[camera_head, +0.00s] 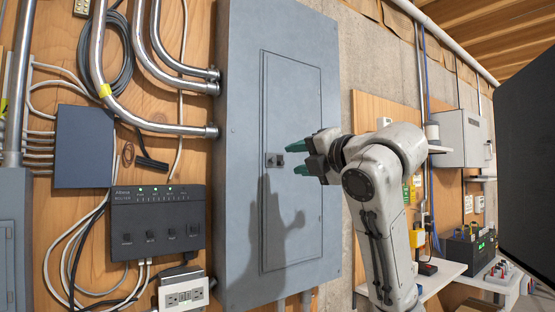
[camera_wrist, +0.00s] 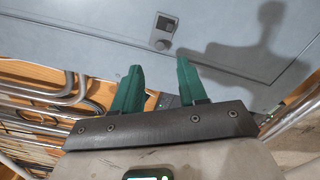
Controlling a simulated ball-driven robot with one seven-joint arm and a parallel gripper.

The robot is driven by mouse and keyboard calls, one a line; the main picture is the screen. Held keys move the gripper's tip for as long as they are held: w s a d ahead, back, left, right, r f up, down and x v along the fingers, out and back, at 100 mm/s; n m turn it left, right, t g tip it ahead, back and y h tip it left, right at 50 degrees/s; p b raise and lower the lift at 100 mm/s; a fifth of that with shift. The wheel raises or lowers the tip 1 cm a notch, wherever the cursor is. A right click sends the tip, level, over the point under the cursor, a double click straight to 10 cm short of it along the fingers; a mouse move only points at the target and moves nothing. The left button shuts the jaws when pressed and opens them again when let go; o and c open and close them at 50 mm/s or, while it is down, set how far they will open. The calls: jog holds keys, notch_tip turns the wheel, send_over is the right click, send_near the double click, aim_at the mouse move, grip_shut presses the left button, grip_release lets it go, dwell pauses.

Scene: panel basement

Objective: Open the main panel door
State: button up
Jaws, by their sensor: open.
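The main panel (camera_head: 240,120) is a tall grey metal box on the wooden wall in the head view. Its door (camera_head: 295,100) is a grey inset rectangle that looks closed. A small dark latch (camera_head: 274,160) sits at the door's left edge, at mid-height. My gripper (camera_head: 308,158) has green fingers and is open and empty, just right of the latch in that view. In the wrist view the latch (camera_wrist: 163,32) shows beyond the fingertips, between and ahead of my gripper (camera_wrist: 158,68). There is a visible gap, so the fingers are not around it.
Metal conduits (camera_head: 165,65) enter the panel's left side. A black control box (camera_head: 157,222) and a white outlet box (camera_head: 184,293) are left of it. A shelf (camera_head: 445,272) with a battery (camera_head: 470,248) is at right. A dark flat surface (camera_head: 527,135) fills the right edge.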

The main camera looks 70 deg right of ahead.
aim_at(274, 160)
jog(key=p+x, duration=0.2)
jog(key=x, duration=0.6)
jog(key=shift+w+d, duration=0.15)
jog(key=shift+c, duration=0.2)
grip_shut()
